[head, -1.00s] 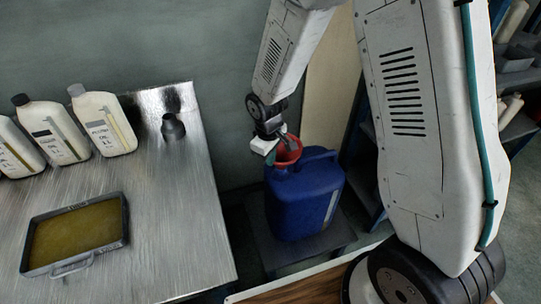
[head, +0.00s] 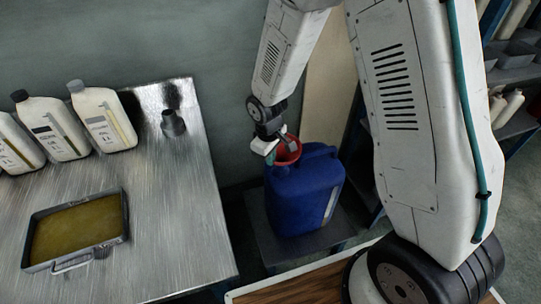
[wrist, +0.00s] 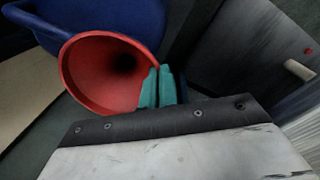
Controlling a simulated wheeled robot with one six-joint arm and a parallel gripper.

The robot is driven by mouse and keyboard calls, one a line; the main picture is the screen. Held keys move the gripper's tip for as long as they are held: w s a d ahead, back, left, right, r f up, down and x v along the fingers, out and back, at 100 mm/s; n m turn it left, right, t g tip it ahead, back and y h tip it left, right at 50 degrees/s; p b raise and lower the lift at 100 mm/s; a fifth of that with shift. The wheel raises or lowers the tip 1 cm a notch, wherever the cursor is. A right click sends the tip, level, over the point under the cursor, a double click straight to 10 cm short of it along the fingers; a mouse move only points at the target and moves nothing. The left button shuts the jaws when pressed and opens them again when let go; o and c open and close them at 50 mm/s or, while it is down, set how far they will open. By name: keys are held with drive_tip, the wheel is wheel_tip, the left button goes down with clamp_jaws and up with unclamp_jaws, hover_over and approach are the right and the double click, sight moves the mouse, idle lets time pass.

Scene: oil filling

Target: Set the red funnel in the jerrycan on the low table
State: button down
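The blue jerrycan (head: 300,203) stands upright on the low dark table (head: 322,240); part of it also shows in the wrist view (wrist: 110,14). The red funnel (head: 288,152) is upright at the top of the jerrycan, wide mouth up. Its spout is hidden, so I cannot tell how deep it sits in the opening. My gripper (head: 271,153) is at the left side of the funnel. In the wrist view its teal fingertips (wrist: 158,87) are close together on the rim of the funnel (wrist: 98,78), shut on it.
A metal workbench (head: 165,205) stands to the left, with several white bottles (head: 102,118), a dark small funnel-like piece (head: 173,124) and a tray of yellowish oil (head: 75,232). A pale board (head: 328,95) leans behind the jerrycan. Shelves (head: 515,75) stand at the right.

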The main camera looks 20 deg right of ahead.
drive_tip(key=c, duration=1.6)
unclamp_jaws()
wheel_tip(320, 180, up, 8)
drive_tip(key=shift+s+a, duration=0.2)
drive_tip(key=shift+a, duration=0.05)
